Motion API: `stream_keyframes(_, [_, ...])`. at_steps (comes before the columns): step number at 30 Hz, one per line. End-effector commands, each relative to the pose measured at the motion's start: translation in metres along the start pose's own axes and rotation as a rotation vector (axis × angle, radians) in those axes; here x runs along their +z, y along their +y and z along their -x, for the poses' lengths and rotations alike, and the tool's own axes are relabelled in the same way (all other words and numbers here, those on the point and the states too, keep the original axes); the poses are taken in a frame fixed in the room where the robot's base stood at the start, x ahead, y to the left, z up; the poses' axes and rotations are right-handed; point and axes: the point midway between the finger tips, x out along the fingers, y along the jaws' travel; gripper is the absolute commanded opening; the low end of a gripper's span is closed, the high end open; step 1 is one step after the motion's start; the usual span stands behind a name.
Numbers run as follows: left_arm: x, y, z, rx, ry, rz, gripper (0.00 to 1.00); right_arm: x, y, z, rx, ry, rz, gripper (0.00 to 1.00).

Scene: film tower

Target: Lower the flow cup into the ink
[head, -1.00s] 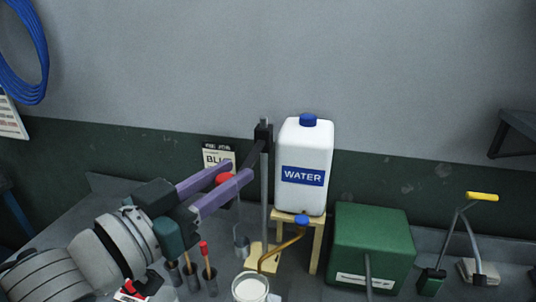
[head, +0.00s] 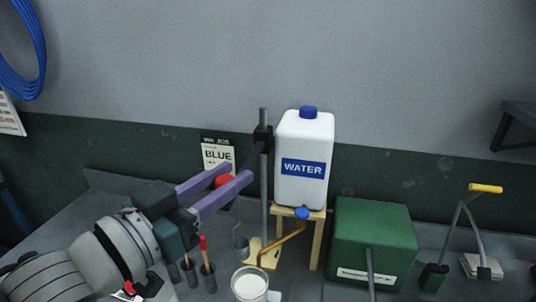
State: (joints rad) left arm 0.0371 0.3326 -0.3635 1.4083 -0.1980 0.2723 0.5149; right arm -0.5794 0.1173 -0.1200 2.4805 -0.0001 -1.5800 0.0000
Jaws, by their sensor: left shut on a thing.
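My left gripper (head: 238,173) reaches in from the left, its two purple fingers shut on a red knob (head: 223,181). A dark lever runs from the knob side to a black slider (head: 262,138) on an upright metal post (head: 264,190). The slider sits some way below the post's top. A small grey cup with a thin wire handle (head: 241,243), apparently the flow cup, hangs below and left of the post, above and behind a pot (head: 250,284) with white contents. I cannot tell whether those contents are the ink. My right gripper is not in view.
A white water jug (head: 303,160) stands on a wooden stand (head: 315,238) with a brass tap pipe (head: 290,238) beneath. A green box (head: 372,240) is to its right. Tools in dark holders (head: 207,275) stand beside my left arm. A yellow-handled tool (head: 462,230) is far right.

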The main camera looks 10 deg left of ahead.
Motion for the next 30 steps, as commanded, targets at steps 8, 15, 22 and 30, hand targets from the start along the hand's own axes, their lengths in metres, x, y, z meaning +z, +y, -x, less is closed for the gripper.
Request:
stream_keyframes(8, [0.091, 0.000, 0.000, -0.001, -0.002, 0.001, 0.00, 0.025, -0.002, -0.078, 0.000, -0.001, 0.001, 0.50])
stream_keyframes(15, [0.149, 0.000, 0.000, -0.001, -0.003, 0.000, 0.00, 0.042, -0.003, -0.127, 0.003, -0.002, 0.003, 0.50])
stream_keyframes(22, [0.178, 0.000, 0.000, -0.001, -0.003, 0.001, 0.00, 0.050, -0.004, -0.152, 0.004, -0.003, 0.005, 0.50])
stream_keyframes(30, [0.184, 0.000, 0.001, -0.002, -0.006, 0.000, 0.00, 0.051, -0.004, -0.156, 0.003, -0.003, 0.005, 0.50])
